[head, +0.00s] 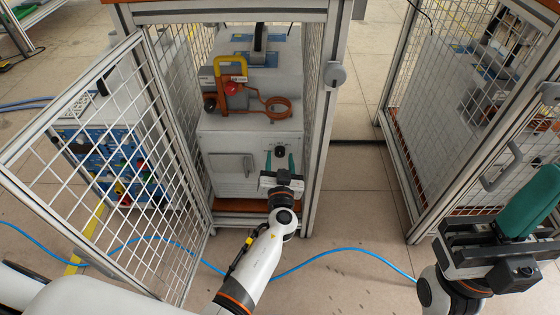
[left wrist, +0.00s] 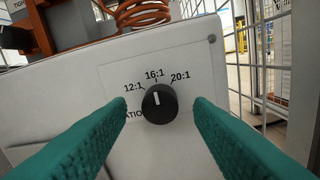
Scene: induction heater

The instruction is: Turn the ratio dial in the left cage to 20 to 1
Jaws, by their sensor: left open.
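The ratio dial (left wrist: 160,104) is a round black knob on the white front of the heater unit (head: 232,138) inside the left cage (head: 316,130). Its white mark points up, toward the 16:1 label. The 12:1 label is to its left and the 20:1 label to its right. My left gripper (head: 280,161) is open in front of the dial. In the left wrist view, its teal fingers stand on either side of the dial, with a visible gap on each side. My right gripper (head: 515,215) is at the right, away from the dial; its finger gap is unclear.
The mesh door (head: 95,150) of the left cage stands open at the left. An orange coil (head: 277,107) and a yellow-handled part (head: 231,72) sit on top of the unit. A second cage (head: 440,130) stands at the right. A blue hose (head: 340,250) crosses the floor.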

